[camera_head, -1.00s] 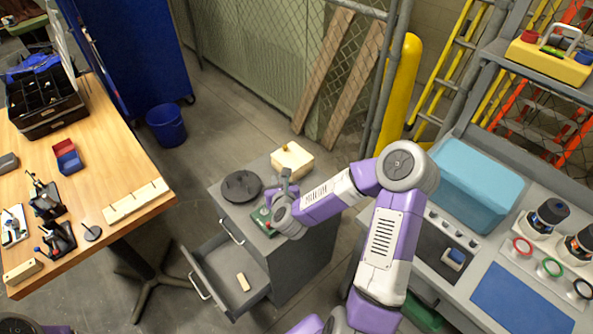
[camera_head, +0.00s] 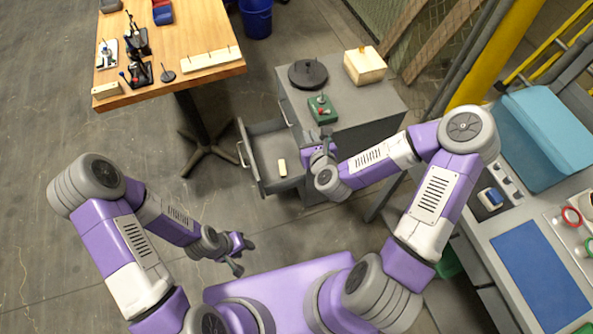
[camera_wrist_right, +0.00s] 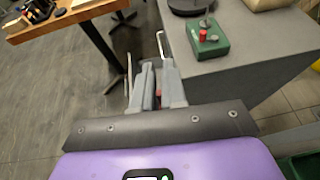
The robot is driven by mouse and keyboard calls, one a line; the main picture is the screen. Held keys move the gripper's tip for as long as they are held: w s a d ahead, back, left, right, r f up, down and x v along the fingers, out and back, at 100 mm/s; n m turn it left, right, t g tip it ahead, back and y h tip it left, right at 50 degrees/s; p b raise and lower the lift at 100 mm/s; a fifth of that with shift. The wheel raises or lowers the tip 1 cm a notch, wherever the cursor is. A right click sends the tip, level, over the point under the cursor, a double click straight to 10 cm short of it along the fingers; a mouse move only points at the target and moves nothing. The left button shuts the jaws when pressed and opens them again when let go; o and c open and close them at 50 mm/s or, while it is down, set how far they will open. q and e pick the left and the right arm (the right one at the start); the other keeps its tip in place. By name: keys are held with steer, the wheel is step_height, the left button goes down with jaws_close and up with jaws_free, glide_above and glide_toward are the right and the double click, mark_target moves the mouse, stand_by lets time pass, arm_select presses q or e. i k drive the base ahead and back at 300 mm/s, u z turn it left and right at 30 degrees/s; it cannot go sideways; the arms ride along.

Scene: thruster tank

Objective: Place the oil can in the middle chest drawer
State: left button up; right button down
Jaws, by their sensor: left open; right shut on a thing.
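The chest (camera_head: 365,108) stands ahead, with one drawer (camera_head: 240,155) pulled out below a shut one. Inside it lies a small pale block (camera_head: 282,167). My right gripper (camera_head: 325,142) is beside the chest's front edge, near the open drawer's right end. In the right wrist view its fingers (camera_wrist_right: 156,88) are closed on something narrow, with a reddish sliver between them. It is mostly hidden, so I cannot confirm that it is the oil can. My left gripper (camera_head: 244,256) is open and empty, low over the floor in front of the drawer.
A green box with a red knob (camera_head: 322,109), a dark round disc (camera_head: 308,74) and a pale wooden box (camera_head: 365,66) sit on the chest top. A wooden workbench (camera_head: 195,35) is at the left. A grey console with a blue panel (camera_head: 530,265) stands at the right.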

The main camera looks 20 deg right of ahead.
mark_target(275, 146)
steer(key=k, duration=0.65)
steer(key=u, duration=1)
steer(key=i, duration=1.25)
steer(key=z, duration=0.55)
steer(key=i, duration=1)
steer(key=z, duration=0.95)
